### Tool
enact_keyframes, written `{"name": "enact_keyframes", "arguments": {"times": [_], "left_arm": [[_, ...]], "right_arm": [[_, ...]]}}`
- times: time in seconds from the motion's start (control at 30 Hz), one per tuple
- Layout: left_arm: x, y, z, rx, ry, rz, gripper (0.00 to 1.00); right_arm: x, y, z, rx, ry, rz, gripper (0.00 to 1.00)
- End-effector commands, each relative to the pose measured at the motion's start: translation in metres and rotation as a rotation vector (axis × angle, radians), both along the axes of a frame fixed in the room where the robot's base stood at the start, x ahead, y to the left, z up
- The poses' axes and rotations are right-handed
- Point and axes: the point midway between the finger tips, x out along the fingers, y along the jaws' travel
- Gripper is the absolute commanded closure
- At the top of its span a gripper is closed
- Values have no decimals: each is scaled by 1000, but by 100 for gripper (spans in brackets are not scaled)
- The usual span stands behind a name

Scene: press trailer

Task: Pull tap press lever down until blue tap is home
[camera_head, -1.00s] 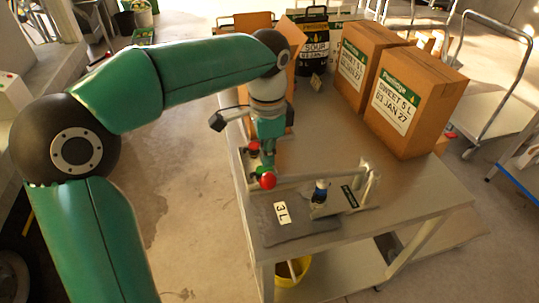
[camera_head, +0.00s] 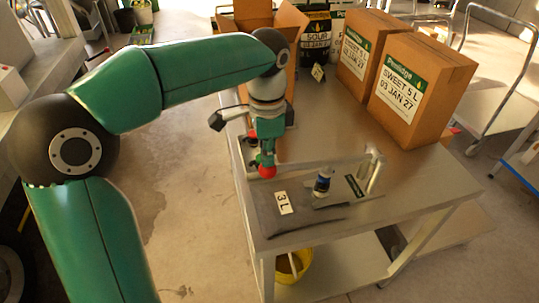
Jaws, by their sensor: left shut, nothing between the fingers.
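The tap press stands near the front of the steel table, with its upright (camera_head: 375,172) at the right. Its lever (camera_head: 318,164) runs left from there, roughly level, to a red ball knob (camera_head: 266,171). The blue tap (camera_head: 322,184) stands upright under the lever, beside a flat grey bag (camera_head: 270,215) with a white "3 L" label. How deep the tap sits cannot be seen. My left gripper (camera_head: 265,157) points down, shut and empty, its tips right over the knob. Touch cannot be told. My right gripper is out of view.
Two closed cartons (camera_head: 423,88) and an open carton (camera_head: 285,25) stand farther back on the table (camera_head: 335,130), with a dark labelled container (camera_head: 315,40) behind. A yellow bucket (camera_head: 293,266) is below. A trolley (camera_head: 500,120) stands at right.

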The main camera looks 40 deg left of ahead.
Motion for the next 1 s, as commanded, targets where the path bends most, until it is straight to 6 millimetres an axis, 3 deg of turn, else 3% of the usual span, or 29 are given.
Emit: {"name": "enact_keyframes", "arguments": {"times": [0.63,1.0], "left_arm": [[0,0,-34,1,1,-1,100],[0,0,-32,0,0,-1,100]], "right_arm": [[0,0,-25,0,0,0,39],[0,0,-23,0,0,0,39]]}}
